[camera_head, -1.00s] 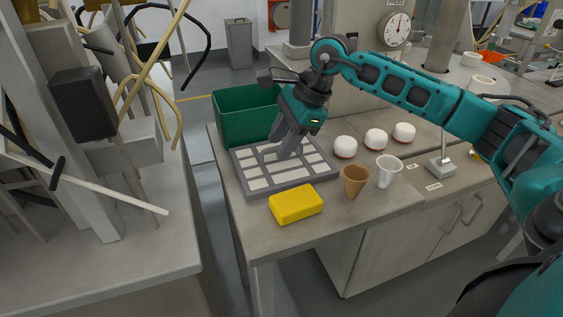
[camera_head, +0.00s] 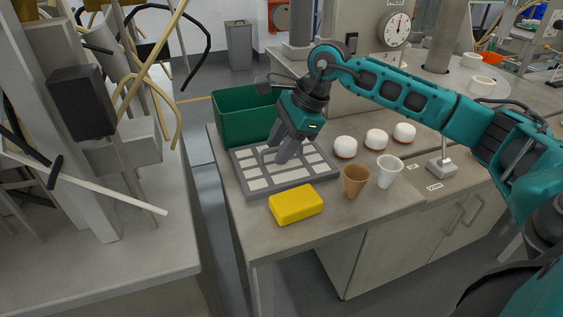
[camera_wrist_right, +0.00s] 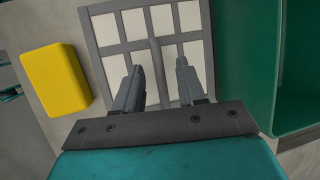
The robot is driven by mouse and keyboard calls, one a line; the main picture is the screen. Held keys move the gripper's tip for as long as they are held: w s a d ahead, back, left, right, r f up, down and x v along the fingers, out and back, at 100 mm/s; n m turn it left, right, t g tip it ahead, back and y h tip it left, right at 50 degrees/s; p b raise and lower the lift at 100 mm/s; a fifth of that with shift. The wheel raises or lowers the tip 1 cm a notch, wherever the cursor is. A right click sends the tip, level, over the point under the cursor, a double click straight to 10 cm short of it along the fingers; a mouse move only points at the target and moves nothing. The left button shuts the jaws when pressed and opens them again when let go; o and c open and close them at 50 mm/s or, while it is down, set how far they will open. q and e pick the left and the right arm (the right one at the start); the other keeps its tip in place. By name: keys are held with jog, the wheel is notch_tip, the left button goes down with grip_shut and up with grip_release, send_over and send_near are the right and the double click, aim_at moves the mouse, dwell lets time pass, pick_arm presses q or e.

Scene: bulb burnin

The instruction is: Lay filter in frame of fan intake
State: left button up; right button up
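A flat grey grid with white panels (camera_head: 254,184) lies on the near counter and looks like the filter. I cannot tell whether a separate intake frame lies under or around it. It also shows in the right wrist view (camera_wrist_right: 197,20). My right gripper (camera_head: 278,158) is over the middle of the grid, pointing down. In the right wrist view its two fingers (camera_wrist_right: 158,65) are apart, with a grey bar of the grid between them in the picture. I cannot tell whether the fingertips touch the grid. My left gripper is not in view.
A green bin (camera_head: 243,116) stands right behind the grid. A yellow block (camera_head: 296,204) lies in front of it. A brown cup (camera_head: 355,181), a white cup (camera_head: 389,172) and three white domes (camera_head: 376,139) stand to the right. The counter's front left corner is clear.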

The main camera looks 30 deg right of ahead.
jog(key=shift+c, duration=0.3)
grip_shut()
dwell(0.3)
